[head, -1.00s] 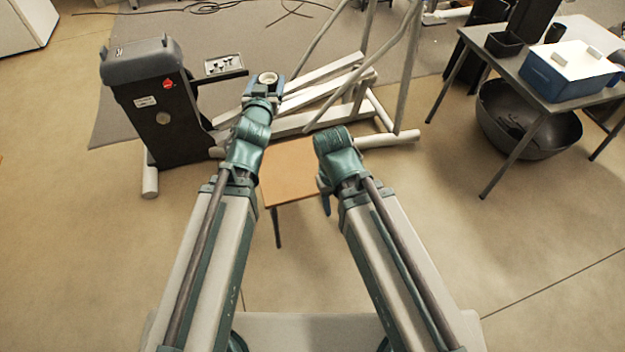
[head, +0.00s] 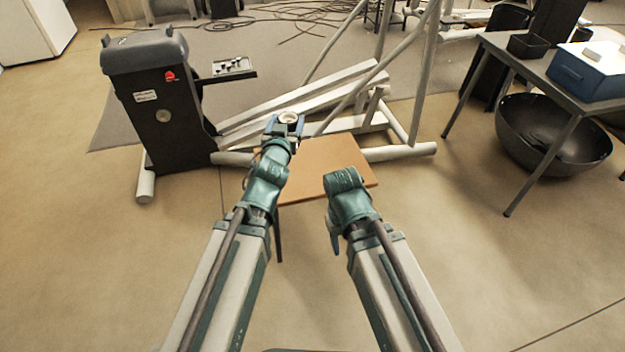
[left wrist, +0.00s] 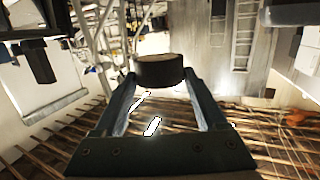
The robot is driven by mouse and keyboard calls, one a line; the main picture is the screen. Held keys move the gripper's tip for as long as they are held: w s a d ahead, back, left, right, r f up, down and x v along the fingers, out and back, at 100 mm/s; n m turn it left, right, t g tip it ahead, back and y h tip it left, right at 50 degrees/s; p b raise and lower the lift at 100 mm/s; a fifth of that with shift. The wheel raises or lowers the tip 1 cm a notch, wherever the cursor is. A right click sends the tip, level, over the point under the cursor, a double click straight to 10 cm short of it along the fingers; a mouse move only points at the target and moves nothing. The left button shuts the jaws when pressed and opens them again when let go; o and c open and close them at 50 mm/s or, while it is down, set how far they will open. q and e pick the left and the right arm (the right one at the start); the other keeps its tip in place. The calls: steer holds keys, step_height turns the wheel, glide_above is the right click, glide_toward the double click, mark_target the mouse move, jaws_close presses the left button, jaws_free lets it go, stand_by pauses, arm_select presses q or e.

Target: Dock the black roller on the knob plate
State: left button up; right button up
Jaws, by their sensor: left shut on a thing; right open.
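My left gripper (head: 287,127) is shut on the black roller, held up above the small wooden table. In the head view only a pale round end of the roller (head: 288,117) shows. In the left wrist view the dark, short roller (left wrist: 160,72) sits between the tips of the two blue-grey fingers. The knob plate (head: 232,67) is a pale plate with several dark knobs, on a dark arm of the machine's black housing. It lies up and left of my left gripper, apart from it. My right gripper (head: 334,238) is open, partly hidden behind its wrist.
The black machine housing (head: 165,110) stands at the left, with pale rails (head: 300,98) running right. The wooden table (head: 350,160) is under my arms. A grey table (head: 520,62) with a blue-white box (head: 590,72) and a black bowl (head: 555,140) are at right.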

arm_select(q)
step_height(320, 180, down, 32)
steer(key=d+b, duration=0.2)
steer(key=b, duration=2.7)
steer(key=shift+s+d+r+h, duration=0.2)
steer(key=shift+d+r+h, duration=0.05)
steer(key=shift+d+h, duration=0.05)
